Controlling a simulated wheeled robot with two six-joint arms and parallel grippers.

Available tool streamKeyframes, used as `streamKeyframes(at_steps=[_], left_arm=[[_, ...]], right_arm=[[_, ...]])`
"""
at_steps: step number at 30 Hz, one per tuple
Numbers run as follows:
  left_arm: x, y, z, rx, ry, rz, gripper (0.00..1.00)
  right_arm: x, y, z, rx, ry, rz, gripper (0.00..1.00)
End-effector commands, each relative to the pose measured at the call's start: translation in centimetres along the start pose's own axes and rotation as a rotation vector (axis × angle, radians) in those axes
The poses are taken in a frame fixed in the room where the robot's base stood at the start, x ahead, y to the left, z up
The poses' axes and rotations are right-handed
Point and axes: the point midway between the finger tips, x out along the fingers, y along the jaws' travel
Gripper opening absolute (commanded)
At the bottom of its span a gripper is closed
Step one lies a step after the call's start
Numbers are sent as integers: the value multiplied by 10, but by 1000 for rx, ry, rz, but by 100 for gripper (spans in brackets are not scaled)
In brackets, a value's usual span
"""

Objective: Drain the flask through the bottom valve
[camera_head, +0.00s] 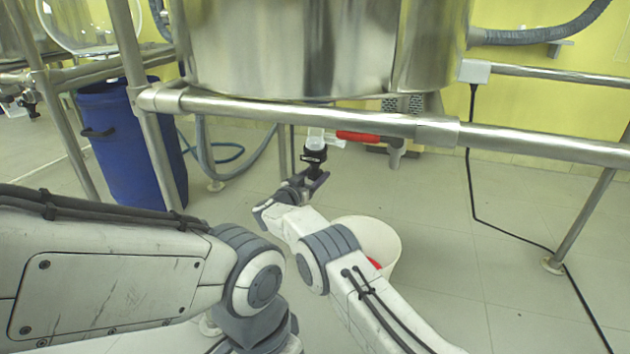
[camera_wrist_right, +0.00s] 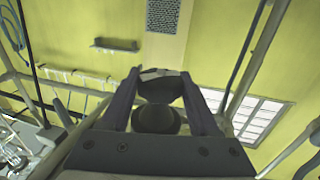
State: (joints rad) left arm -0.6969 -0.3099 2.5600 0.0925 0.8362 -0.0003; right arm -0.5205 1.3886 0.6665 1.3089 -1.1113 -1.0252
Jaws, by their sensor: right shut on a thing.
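The steel vessel (camera_head: 290,50) fills the top of the head view; any glass flask inside is hidden. Beneath it hangs the bottom valve (camera_head: 316,138), with a pale clear body, a red handle (camera_head: 357,137) pointing right, roughly level, and a black lower part (camera_head: 314,155). My right gripper (camera_head: 306,182) is just below, shut on this black part. In the right wrist view a dark round piece (camera_wrist_right: 158,88) sits between the fingers. A white bucket (camera_head: 385,242) stands on the floor, partly behind my right arm. My left gripper is out of view.
A steel rail (camera_head: 385,122) crosses in front of the vessel above my gripper. A blue barrel (camera_head: 125,150) stands left, with a hose (camera_head: 225,165) near it. A black cable (camera_head: 472,190) runs down to the right. Floor at right is mostly clear.

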Motion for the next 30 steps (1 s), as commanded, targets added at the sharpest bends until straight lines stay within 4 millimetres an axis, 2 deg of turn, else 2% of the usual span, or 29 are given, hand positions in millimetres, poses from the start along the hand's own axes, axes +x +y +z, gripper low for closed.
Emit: streamKeyframes(at_steps=[16,17,18,19,30], left_arm=[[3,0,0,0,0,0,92],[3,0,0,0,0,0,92],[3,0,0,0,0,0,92],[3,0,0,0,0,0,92],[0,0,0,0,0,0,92]], right_arm=[[0,0,-1,0,2,16,6],[0,0,-1,0,2,16,69],[0,0,-1,0,2,16,85],[0,0,-1,0,2,16,92],[-2,0,-2,-1,1,15,92]])
